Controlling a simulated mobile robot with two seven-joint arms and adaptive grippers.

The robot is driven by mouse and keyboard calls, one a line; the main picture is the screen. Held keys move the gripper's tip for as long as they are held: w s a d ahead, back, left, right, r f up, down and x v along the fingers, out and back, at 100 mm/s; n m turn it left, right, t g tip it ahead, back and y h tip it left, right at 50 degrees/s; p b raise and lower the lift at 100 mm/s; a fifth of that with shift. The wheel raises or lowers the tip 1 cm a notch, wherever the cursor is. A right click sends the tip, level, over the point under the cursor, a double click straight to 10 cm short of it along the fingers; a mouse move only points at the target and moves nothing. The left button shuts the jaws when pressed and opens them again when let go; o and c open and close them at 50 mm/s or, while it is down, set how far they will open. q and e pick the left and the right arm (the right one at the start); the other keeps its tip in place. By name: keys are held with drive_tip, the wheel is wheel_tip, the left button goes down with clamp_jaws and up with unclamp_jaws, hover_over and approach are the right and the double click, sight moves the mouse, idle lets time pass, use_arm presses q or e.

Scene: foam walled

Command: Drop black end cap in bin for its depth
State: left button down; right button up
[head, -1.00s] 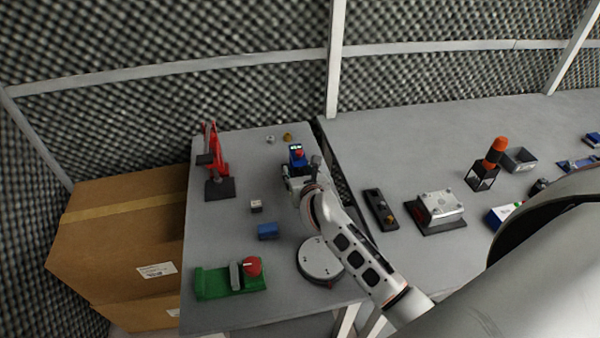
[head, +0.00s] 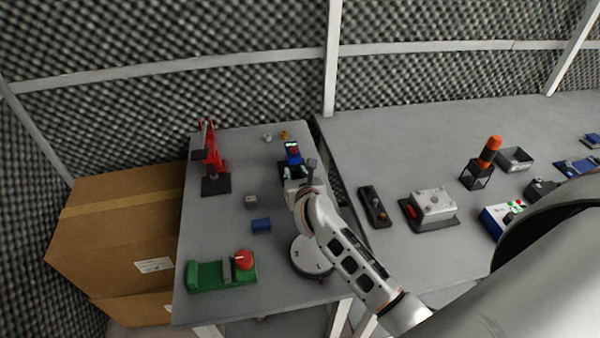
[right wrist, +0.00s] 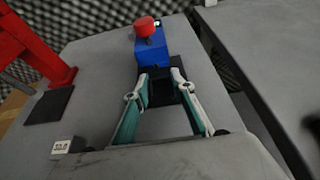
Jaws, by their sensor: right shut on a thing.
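My right gripper (head: 294,172) is over the left table, close to a blue device (head: 292,150) with a red knob. In the right wrist view, its two fingers (right wrist: 161,84) are closed on a small black piece, which looks like the black end cap (right wrist: 162,93). The blue device (right wrist: 152,52) stands just beyond the fingertips; whether the cap touches it I cannot tell. In the head view the cap is mostly hidden by the gripper. My left gripper is not in view.
The right table (head: 390,150) holds a grey open bin (head: 515,159) and several devices. A gap separates the tables.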

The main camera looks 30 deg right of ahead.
drive_tip(key=shift+s+a, duration=0.1)
drive_tip(key=shift+s, duration=0.45)
drive_tip(key=o, duration=1.2)
drive_tip(key=shift+w, duration=0.1)
drive_tip(key=v, duration=1.2)
drive_tip(key=shift+r, duration=0.1)
